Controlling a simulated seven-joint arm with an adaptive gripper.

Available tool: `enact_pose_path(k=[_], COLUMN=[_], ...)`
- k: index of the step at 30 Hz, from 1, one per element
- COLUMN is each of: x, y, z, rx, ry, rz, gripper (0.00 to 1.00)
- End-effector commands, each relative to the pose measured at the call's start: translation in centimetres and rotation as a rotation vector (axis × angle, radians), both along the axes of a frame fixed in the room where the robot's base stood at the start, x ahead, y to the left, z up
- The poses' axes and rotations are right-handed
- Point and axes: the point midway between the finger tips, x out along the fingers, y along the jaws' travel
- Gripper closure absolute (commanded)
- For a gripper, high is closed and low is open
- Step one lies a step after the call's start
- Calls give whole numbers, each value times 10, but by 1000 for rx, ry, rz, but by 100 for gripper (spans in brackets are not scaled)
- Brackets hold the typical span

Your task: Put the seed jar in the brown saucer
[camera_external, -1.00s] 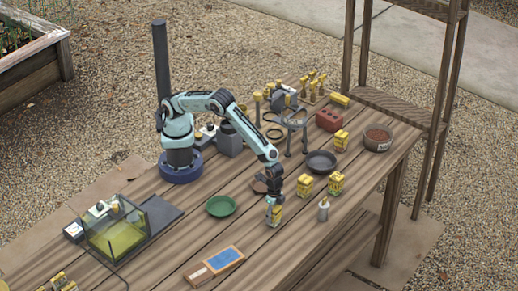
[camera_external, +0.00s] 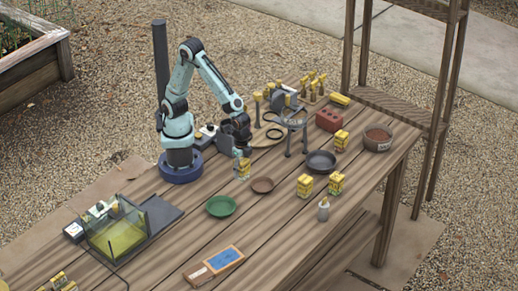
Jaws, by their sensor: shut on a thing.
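My gripper (camera_external: 243,164) points down and is shut on a small yellow jar (camera_external: 244,172), which looks like the seed jar. The jar is upright, and its upper part is hidden by the fingers. The brown saucer (camera_external: 262,185) is a small shallow dish lying on the table, empty. The jar is apart from the saucer, behind it and to its left in the picture. I cannot tell exactly how high the jar is above the table.
A green saucer (camera_external: 221,207) lies left of the brown one, and a dark grey dish (camera_external: 321,161) to the right. Similar yellow jars (camera_external: 304,185) stand at the right. A round metal stand (camera_external: 293,122) is behind. A glass tank (camera_external: 115,233) stands at the left.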

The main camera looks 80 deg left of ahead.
Motion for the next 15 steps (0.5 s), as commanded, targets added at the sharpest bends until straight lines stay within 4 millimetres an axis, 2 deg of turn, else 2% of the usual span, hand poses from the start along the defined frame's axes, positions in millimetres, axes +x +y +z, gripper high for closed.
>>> enact_pose_path(k=[5, 7, 11, 15], x=[4, 14, 40, 63], y=[-4, -2, 17, 46], z=[1, -3, -15, -29], rx=[1, 2, 3, 2], ry=[0, 0, 1, 2], rz=[-145, -192, -206, -146], gripper=[95, 95, 95, 95])
